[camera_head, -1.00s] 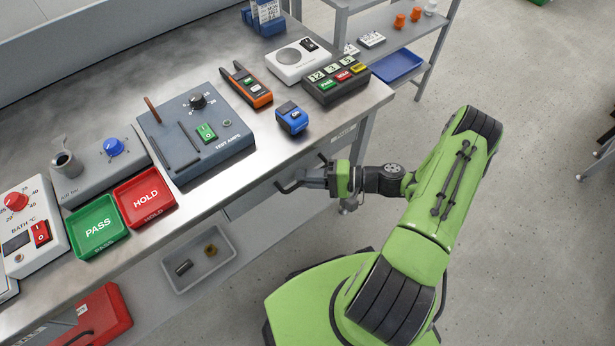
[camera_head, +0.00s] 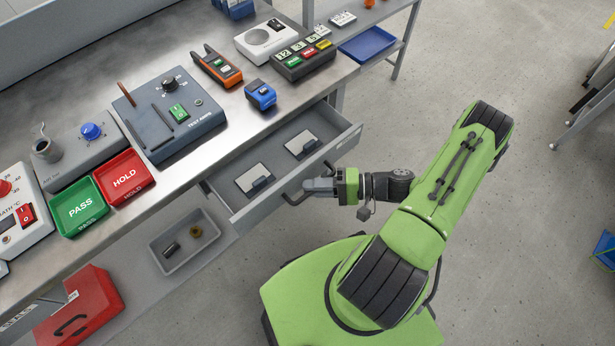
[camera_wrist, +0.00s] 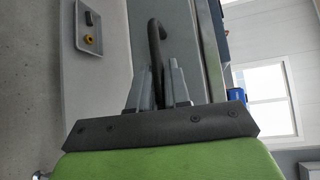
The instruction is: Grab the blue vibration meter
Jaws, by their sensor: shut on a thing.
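The blue vibration meter (camera_head: 260,95) lies on the bench top near its front edge, right of the test amps box, in the head view. My gripper (camera_head: 312,187) is in front of the bench, below and apart from the meter. It is shut on the dark bar handle (camera_head: 291,198) of a drawer. In the wrist view the handle (camera_wrist: 155,50) passes between the fingers (camera_wrist: 158,88). The drawer (camera_head: 232,200) stands open, and two flat pale cards with dark clips lie inside it.
The orange clamp meter (camera_head: 217,66), a button box (camera_head: 303,60) and the test amps box (camera_head: 170,118) surround the blue meter. Red (camera_head: 125,178) and green (camera_head: 80,207) trays stand left. A grey bin (camera_head: 186,245) sits on the lower shelf. Open floor lies right of my arm.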

